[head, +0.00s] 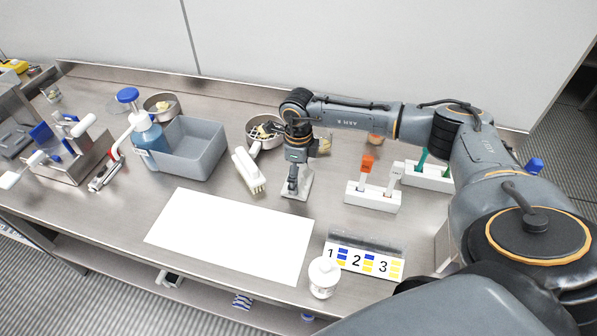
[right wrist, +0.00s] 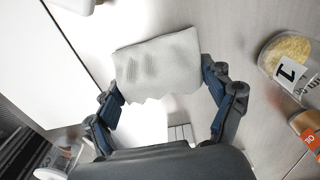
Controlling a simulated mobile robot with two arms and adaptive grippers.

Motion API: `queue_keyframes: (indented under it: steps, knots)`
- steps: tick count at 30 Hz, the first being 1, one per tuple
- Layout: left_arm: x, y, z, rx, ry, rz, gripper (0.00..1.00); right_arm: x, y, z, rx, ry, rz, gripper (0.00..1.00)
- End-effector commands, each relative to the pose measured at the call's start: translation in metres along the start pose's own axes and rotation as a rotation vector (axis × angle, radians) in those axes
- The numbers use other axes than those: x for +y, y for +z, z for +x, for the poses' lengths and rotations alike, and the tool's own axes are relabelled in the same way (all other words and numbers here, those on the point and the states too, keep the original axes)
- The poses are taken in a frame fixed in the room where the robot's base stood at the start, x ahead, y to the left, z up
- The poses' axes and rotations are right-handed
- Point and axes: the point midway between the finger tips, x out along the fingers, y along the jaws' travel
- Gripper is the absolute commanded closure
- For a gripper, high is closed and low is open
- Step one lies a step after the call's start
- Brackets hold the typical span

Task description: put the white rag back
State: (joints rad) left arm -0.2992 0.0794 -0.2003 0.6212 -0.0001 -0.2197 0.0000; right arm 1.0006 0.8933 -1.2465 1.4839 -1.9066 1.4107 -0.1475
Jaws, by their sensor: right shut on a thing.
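The white rag (right wrist: 158,62) hangs between the two fingers of my right gripper (right wrist: 160,82) in the right wrist view. It is a pale, creased cloth with a ragged lower edge. My right gripper (head: 293,185) is shut on it and points down over the table in the head view. A pale patch, likely the rag (head: 302,184), shows around the fingertips there. I cannot tell whether the rag touches the table. My left gripper is in neither view.
A white mat (head: 232,236) lies in front. A white rack (head: 373,197), numbered card (head: 363,262) and white jar (head: 323,277) are to the right.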

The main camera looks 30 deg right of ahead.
Motion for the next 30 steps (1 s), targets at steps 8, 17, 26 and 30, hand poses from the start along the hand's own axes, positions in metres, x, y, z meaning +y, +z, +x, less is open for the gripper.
queue_keyframes:
  steps: [8,17,26,30]
  knots:
    - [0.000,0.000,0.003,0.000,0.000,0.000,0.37,0.000,0.000,0.003,0.000,0.000,0.000,0.08]
    - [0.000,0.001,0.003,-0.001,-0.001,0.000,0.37,0.000,0.000,0.003,0.000,0.000,0.000,0.00]
    - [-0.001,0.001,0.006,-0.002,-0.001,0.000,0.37,-0.001,0.001,-0.013,-0.005,-0.002,0.000,0.00]
    - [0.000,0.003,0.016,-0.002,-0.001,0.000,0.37,-0.001,0.001,-0.040,-0.006,-0.003,0.000,0.00]
